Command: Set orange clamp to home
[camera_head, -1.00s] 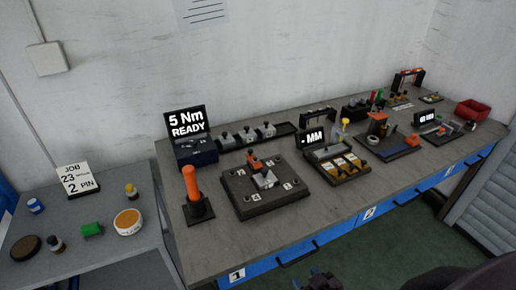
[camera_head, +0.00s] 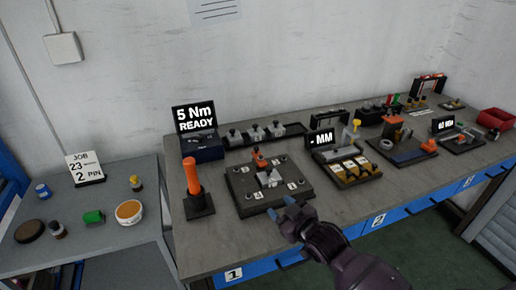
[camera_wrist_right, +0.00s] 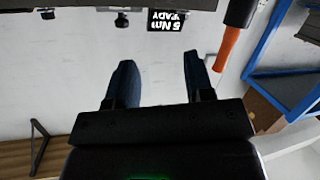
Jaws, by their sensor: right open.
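A small orange clamp (camera_head: 258,158) stands at the back of a dark fixture plate (camera_head: 240,203) on the bench. A pale metal block (camera_head: 269,178) sits in front of it on the plate. My right gripper (camera_head: 281,207) is in front of the plate's front edge, apart from the clamp. In the right wrist view its two fingers (camera_wrist_right: 158,82) are spread with nothing between them. The clamp cannot be made out in the right wrist view. My left gripper is not in view.
An upright orange-handled tool (camera_head: 193,176) stands left of the plate; its handle shows in the right wrist view (camera_wrist_right: 228,48). The "5 Nm READY" display (camera_head: 194,117) is behind. A fixture with yellow parts (camera_head: 345,168) stands to the right. Bare bench top lies in front.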

